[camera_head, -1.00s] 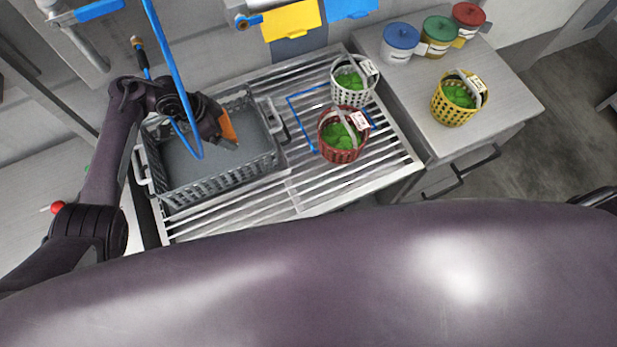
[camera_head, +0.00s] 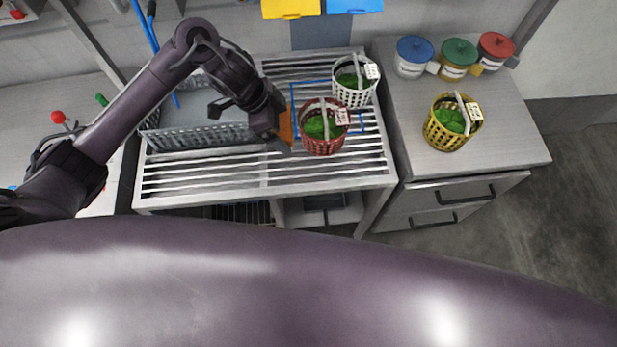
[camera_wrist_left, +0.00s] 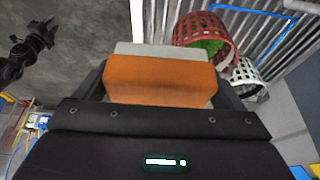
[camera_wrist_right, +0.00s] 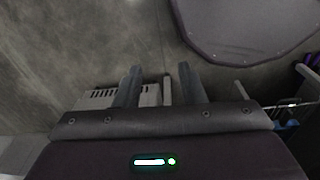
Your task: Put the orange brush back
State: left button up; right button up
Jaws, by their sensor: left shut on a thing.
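The orange brush (camera_head: 286,127) is in my left gripper (camera_head: 279,138), which is shut on it. In the left wrist view the brush is an orange block (camera_wrist_left: 160,80) with a pale grey layer along its far side, between the two fingers (camera_wrist_left: 160,88). In the head view the brush is over the slatted rack, just left of the red basket, and the wrist hides part of it. My right gripper (camera_wrist_right: 160,85) shows only in its own wrist view, with its fingers apart and nothing between them.
A grey crate (camera_head: 190,138) stands on the left of the slatted rack (camera_head: 215,183). A red basket (camera_head: 322,140) and a white basket (camera_head: 352,95) of greens stand on its right. A yellow basket (camera_head: 447,135) and lidded tubs (camera_head: 413,57) stand on the right counter (camera_head: 490,165).

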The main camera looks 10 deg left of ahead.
pick_arm(q)
jog(key=f+b, duration=0.2)
jog(key=f, duration=0.3)
jog(key=f+b, duration=0.2)
jog(key=f, duration=0.3)
jog(key=f+b, duration=0.2)
jog(key=f, duration=0.3)
jog(key=shift+s+a, duration=0.1)
jog(key=shift+a, duration=0.15)
jog(key=shift+a+f, duration=0.1)
jog(key=shift+f, duration=0.55)
notch_tip(320, 180, down, 4)
jog(key=shift+r, duration=0.25)
jog(key=shift+f, duration=0.25)
jog(key=shift+f+b, duration=0.15)
jog(key=shift+b, duration=0.15)
jog(key=o, duration=0.5)
jog(key=shift+o, duration=0.9)
pick_arm(e)
notch_tip(320, 180, down, 6)
jog(key=a, duration=0.3)
jog(key=shift+w+f, duration=0.2)
jog(key=shift+w, duration=0.25)
